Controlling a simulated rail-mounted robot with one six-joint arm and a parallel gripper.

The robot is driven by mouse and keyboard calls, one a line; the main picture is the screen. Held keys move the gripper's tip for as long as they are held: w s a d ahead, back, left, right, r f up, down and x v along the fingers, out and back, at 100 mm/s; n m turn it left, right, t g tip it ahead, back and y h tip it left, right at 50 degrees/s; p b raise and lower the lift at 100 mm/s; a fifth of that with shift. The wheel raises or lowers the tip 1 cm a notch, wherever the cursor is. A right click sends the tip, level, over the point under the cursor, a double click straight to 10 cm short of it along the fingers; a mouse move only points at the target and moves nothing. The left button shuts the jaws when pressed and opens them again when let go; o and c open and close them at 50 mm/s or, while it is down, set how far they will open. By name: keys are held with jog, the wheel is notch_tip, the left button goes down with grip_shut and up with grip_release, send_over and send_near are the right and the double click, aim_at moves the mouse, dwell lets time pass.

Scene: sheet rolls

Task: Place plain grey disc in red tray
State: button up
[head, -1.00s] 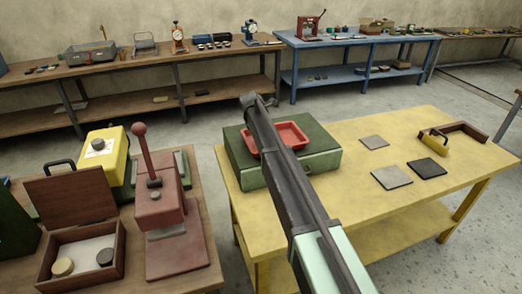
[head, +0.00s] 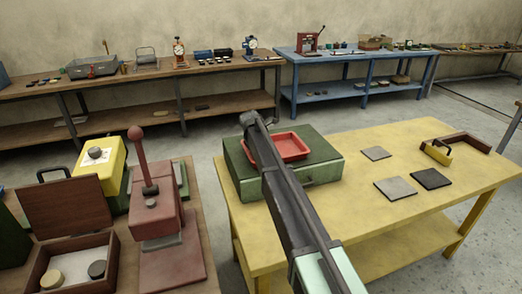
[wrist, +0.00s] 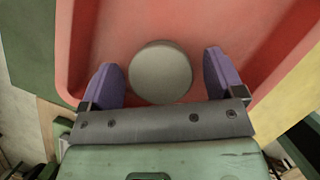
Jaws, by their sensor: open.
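The plain grey disc (wrist: 160,76) lies in the red tray (wrist: 100,28) in the wrist view, near the tray's wall on my gripper's side. My gripper (wrist: 159,60) is open, its two purple fingers on either side of the disc with a gap at each side. In the head view the red tray (head: 292,146) stands on a dark green case (head: 322,172) on the yellow table (head: 365,205). My arm hides the tray's left part, my gripper and the disc there.
Two grey tiles (head: 395,188) and a dark tile (head: 431,179) lie right of the case, near a brown corner piece with a yellow block (head: 438,153). At left stand a red lever press (head: 160,215) and an open wooden box (head: 75,268) with two discs.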

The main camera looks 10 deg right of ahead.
jog(key=shift+r+p, duration=0.3)
jog(key=p+v, duration=1.1)
jog(key=v, duration=0.1)
jog(key=s+d+m+g+y, duration=0.1)
jog(key=s+d+m, duration=0.1)
jog(key=s+m, duration=0.7)
jog(key=s+d+f+m+g+y, duration=0.1)
jog(key=s+d+m, duration=0.2)
jog(key=s+m, duration=0.6)
jog(key=s+d+m+g+y, duration=0.1)
jog(key=s+d+m, duration=0.2)
jog(key=s+m, duration=0.6)
jog(key=s, duration=1.7)
jog(key=shift+d+f, duration=0.25)
jog(key=shift+f, duration=0.05)
jog(key=shift+w, duration=0.1)
